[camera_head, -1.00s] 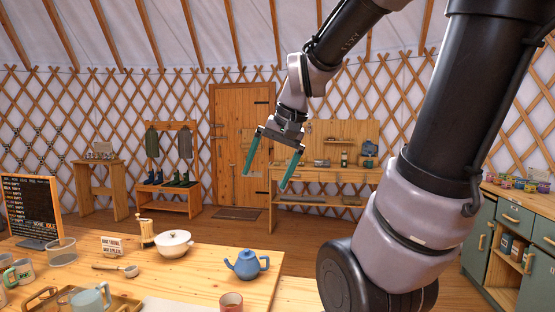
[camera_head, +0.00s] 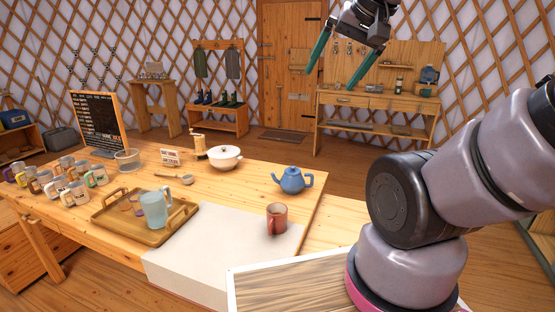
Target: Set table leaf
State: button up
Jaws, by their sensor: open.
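The wooden table (camera_head: 235,186) fills the lower left. A paler wooden panel (camera_head: 335,235) lies along its right end, beyond a visible seam, and looks like the table leaf. It looks about level with the top; my arm hides its right part, so I cannot tell how it is held. My gripper (camera_head: 342,60) is high at the top of the view, pointing down, its two green fingers wide apart with nothing between them. It is well above the table and apart from the panel.
Near the panel stand a red mug (camera_head: 277,218) and a blue teapot (camera_head: 292,180). A workbench (camera_head: 375,103) is behind.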

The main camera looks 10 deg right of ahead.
aim_at(336, 223)
jog(key=k+l, duration=0.25)
jog(key=l, duration=0.4)
jog(key=k+l+z, duration=0.1)
jog(key=l, duration=0.35)
jog(key=i+l, duration=0.15)
jog(key=l, duration=0.2)
jog(key=i+l, duration=0.1)
jog(key=l, duration=0.2)
